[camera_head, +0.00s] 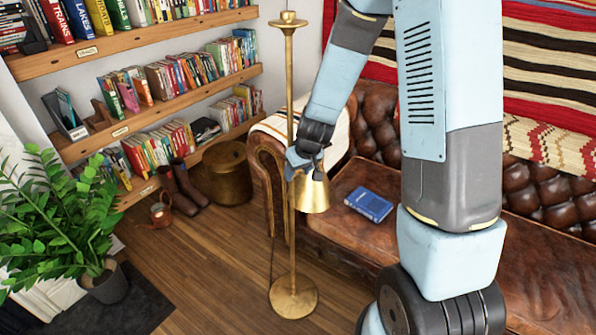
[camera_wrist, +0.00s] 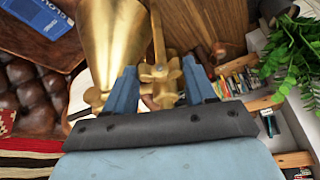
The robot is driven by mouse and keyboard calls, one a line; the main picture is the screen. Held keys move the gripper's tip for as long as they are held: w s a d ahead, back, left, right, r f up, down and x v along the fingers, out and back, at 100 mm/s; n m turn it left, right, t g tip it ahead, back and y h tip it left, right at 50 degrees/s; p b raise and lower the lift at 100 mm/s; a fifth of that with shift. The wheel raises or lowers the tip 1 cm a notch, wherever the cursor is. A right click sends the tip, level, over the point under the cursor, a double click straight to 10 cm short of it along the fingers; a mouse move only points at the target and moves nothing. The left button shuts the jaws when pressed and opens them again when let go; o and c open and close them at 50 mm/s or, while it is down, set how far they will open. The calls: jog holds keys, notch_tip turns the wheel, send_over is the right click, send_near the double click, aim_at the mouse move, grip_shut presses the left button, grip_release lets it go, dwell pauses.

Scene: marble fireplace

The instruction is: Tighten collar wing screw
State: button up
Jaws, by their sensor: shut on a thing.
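A brass floor lamp stands on its round base (camera_head: 293,297) in front of the leather sofa. Its pole (camera_head: 291,240) is upright. A brass cone shade (camera_head: 312,196) hangs on the pole at about mid height, and it fills the upper left of the wrist view (camera_wrist: 112,38). My gripper (camera_head: 297,164) is at the pole, just above the shade. In the wrist view its two blue fingers (camera_wrist: 160,76) are on either side of the brass wing screw (camera_wrist: 159,73), shut on its wings. The pole (camera_wrist: 158,35) runs just behind the screw. In the head view my gripper hides the screw and collar.
The brown sofa (camera_head: 346,257) with a blue book (camera_head: 369,205) is right of the lamp. Bookshelves (camera_head: 160,116) line the wall at left. A potted plant (camera_head: 55,225), watering can (camera_head: 160,214), boots (camera_head: 183,184) and brass bin (camera_head: 226,173) stand on the floor. Open floor (camera_head: 215,262) lies left of the lamp.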

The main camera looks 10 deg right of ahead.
jog(key=shift+w+d+f+m+g+y, duration=0.1)
jog(key=shift+d+m+g+y, duration=0.15)
jog(key=shift+y, duration=0.6)
jog(key=shift+d+m+g+y, duration=0.15)
jog(key=shift+d+g+y, duration=0.1)
jog(key=shift+y, duration=1.1)
jog(key=shift+w+d+f+m+g+y, duration=0.1)
jog(key=shift+m+g+y, duration=0.1)
jog(key=shift+y, duration=0.35)
jog(key=shift+w+d+f+m+g+y, duration=0.1)
jog(key=shift+d+m+g+y, duration=0.1)
jog(key=shift+y, duration=0.4)
jog(key=shift+d+f+m+g+y, duration=0.1)
jog(key=shift+m+g+y, duration=0.1)
jog(key=shift+y, duration=0.35)
jog(key=y, duration=0.2)
jog(key=m+y, duration=0.1)
jog(key=y, duration=0.1)
jog(key=shift+d+f+g, duration=0.15)
jog(key=shift+f+g, duration=0.25)
jog(key=shift+w+d+f+m+y, duration=0.1)
jog(key=shift+f+m+y, duration=0.2)
jog(key=shift+y, duration=0.7)
jog(key=shift+f+m+y, duration=0.2)
jog(key=shift+m+y, duration=0.2)
jog(key=shift+y, duration=0.6)
jog(key=o, duration=1)
jog(key=shift+y, duration=0.3)
jog(key=shift+o, duration=0.2)
